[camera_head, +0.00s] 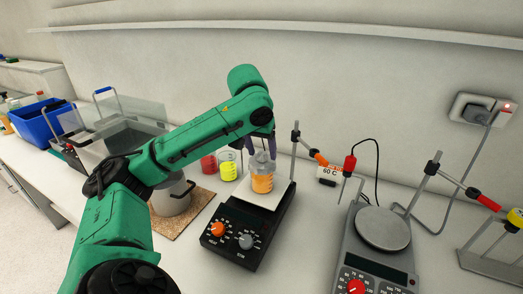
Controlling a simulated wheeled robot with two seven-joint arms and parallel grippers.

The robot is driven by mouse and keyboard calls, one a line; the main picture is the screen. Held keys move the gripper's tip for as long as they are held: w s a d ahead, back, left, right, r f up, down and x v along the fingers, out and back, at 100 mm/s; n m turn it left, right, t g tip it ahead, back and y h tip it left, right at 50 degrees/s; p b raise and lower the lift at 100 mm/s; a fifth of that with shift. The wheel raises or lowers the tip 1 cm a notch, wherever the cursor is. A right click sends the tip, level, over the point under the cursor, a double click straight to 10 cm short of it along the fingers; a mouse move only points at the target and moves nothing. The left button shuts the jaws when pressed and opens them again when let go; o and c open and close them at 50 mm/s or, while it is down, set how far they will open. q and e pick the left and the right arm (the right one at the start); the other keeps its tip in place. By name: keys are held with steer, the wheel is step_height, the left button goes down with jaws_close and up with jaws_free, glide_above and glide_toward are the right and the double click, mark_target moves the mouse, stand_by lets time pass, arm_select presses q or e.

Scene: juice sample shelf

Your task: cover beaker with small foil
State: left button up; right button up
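A glass beaker with orange liquid (262,183) stands upright on the pale top plate of a black hot plate (243,235), in the middle of the head view. My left gripper (261,153) points down at the beaker's top, with its dark fingers apart at either side of the rim area. A small greyish shape shows at the beaker's mouth between the fingers; I cannot tell whether it is foil or glass, or whether the fingers touch it. My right gripper is not in view.
A grey pot (170,200) sits on a brown mat (185,227). A stand rod (294,150) rises beside the hot plate. A second device with a round plate (383,229) is at right.

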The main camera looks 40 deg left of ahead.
arm_select(q)
steer(key=p+v, duration=0.1)
steer(key=v, duration=0.5)
steer(key=shift+w, duration=0.1)
step_height(320, 180, up, 8)
steer(key=p, duration=0.5)
glide_above(259, 165)
steer(key=s+d, duration=0.1)
steer(key=s, duration=0.2)
steer(key=shift+s+d, duration=0.2)
steer(key=shift+w+f, duration=0.1)
